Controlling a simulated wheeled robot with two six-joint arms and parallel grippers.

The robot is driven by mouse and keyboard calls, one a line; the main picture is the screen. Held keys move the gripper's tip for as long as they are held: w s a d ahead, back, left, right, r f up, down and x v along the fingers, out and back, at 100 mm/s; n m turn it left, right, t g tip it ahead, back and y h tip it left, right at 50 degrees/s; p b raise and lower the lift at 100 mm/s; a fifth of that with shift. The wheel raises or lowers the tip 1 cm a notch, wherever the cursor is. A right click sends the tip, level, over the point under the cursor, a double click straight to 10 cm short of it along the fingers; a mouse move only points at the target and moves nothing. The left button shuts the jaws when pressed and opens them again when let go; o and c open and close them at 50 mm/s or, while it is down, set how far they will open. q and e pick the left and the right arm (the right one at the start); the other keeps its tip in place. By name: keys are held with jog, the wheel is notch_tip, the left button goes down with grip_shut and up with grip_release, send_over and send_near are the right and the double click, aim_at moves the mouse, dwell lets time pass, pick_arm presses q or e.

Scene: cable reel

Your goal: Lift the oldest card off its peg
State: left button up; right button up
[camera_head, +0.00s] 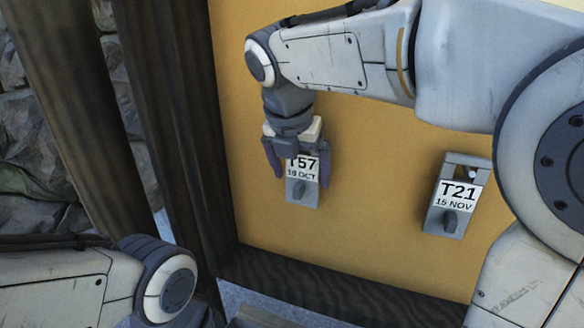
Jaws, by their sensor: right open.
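A grey card marked T57 with an OCT date (302,188) is at the yellow board, left of centre. My right gripper (298,168) is over its top, open, with one finger on each side of the card. The gripper hides the card's upper part and its peg. I cannot tell whether the fingers touch it. A second grey card marked T21, 15 NOV (457,205) hangs slightly tilted on the right, with a peg showing in its top opening. My left arm shows at the lower left, but its gripper is not in view.
The yellow board (360,235) has a dark wooden frame, with a post (185,120) on the left and a rail (310,280) below. Stone wall shows at the far left. Bare board separates the two cards. My right arm spans the top and right.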

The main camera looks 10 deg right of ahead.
jog(key=c, duration=1.5)
jog(key=shift+r, duration=0.15)
